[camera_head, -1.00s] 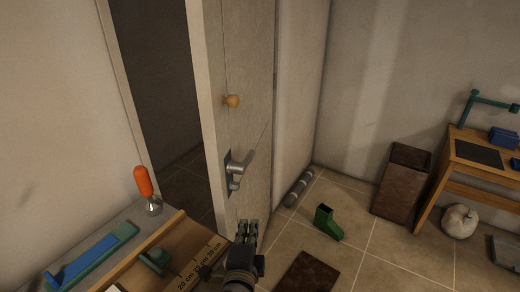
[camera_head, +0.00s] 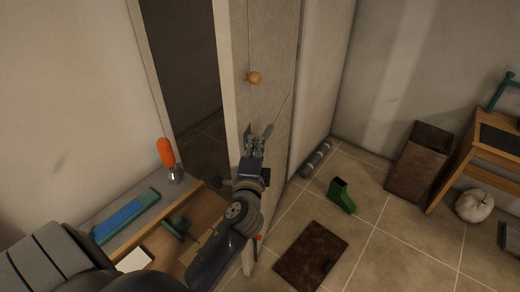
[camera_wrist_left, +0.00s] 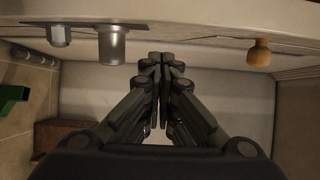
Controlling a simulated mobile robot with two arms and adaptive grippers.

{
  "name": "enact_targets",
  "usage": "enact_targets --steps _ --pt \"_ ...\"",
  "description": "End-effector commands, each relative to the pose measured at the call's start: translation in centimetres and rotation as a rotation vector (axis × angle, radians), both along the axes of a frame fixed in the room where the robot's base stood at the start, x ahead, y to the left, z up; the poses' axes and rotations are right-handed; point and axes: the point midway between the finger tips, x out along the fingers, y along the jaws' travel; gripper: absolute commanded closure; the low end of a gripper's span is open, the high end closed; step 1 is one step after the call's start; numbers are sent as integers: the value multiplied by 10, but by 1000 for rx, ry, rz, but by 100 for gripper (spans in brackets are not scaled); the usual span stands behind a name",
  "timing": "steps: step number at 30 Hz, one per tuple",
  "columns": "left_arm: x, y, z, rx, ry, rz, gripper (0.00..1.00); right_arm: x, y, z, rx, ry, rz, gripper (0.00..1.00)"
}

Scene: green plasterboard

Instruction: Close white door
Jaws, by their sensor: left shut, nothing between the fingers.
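The white door (camera_head: 266,55) stands open beside a dark doorway (camera_head: 185,60). A round wooden knob (camera_head: 254,78) sits on its face and also shows in the left wrist view (camera_wrist_left: 260,54). My left gripper (camera_head: 254,142) is shut and empty, in front of the door below the knob, where it partly hides the metal handle. In the left wrist view the closed fingers (camera_wrist_left: 160,62) point at the door face, between the knob and the grey handle (camera_wrist_left: 113,46). I cannot tell whether the fingertips touch the door. My right gripper is not in view.
A cabinet top at lower left holds an orange-handled tool (camera_head: 167,155) and a blue-green tray (camera_head: 126,214). A wooden desk (camera_head: 480,150) stands right.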

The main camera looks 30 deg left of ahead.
Motion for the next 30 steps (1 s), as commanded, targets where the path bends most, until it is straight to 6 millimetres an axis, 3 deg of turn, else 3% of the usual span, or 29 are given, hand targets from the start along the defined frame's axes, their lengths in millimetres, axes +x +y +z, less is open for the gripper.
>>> enact_targets --steps 6,20,23,30 --pt "-5 20 1 1 0 -2 100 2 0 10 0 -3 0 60" --pt "-7 26 -1 1 2 -5 100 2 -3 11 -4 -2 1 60" --pt "-10 40 -3 6 6 -19 100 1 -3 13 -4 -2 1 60" --pt "-22 96 -5 8 11 -87 100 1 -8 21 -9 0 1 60"
